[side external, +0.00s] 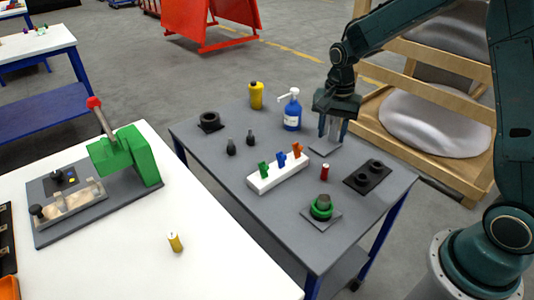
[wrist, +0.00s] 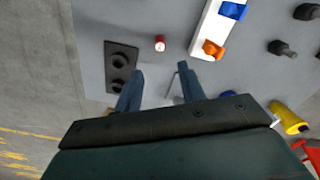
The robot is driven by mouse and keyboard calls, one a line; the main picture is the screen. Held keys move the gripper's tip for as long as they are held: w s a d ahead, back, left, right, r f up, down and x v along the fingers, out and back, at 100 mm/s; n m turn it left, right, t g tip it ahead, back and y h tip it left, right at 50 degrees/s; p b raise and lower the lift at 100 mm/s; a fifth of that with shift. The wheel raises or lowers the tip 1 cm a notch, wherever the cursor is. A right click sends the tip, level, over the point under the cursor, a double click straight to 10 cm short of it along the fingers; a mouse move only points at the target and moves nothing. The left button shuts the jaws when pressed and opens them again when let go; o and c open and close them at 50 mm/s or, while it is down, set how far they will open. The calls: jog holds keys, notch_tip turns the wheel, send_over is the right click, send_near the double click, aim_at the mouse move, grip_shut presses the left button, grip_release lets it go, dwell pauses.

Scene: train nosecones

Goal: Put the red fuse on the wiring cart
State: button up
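The red fuse (side external: 324,172) is a small red cylinder standing upright on the grey table (side external: 215,155), between the white block and the black two-hole plate. It also shows in the wrist view (wrist: 160,43), ahead of the fingertips and roughly midway between them. My gripper (side external: 333,138) is above the back right part of the grey table, behind the fuse and apart from it. In the wrist view its two fingers (wrist: 159,73) are spread with nothing between them. No label shows which surface is the wiring cart; the grey table has a caster at a leg.
A white block (side external: 278,178) with green, blue and orange clips stands left of the fuse. A black plate (side external: 368,176) lies right, a green round part (side external: 321,207) in front. A blue bottle (side external: 292,115) stands near my gripper. A white table (side external: 215,255) holds a green press (side external: 128,157).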

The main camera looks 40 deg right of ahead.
jog(key=shift+r, duration=0.1)
jog(key=s+a+r+n+t, duration=0.35)
jog(key=s+r+n, duration=0.25)
jog(key=s+r, duration=0.55)
jog(key=s+a+r+n+t, duration=0.1)
jog(key=s+r+n, duration=0.1)
jog(key=s, duration=0.4)
jog(key=s+a+r+n+t, duration=0.1)
jog(key=s+r+n, duration=0.2)
jog(key=s, duration=0.3)
jog(key=shift+a+n, duration=0.15)
jog(key=shift+n, duration=0.65)
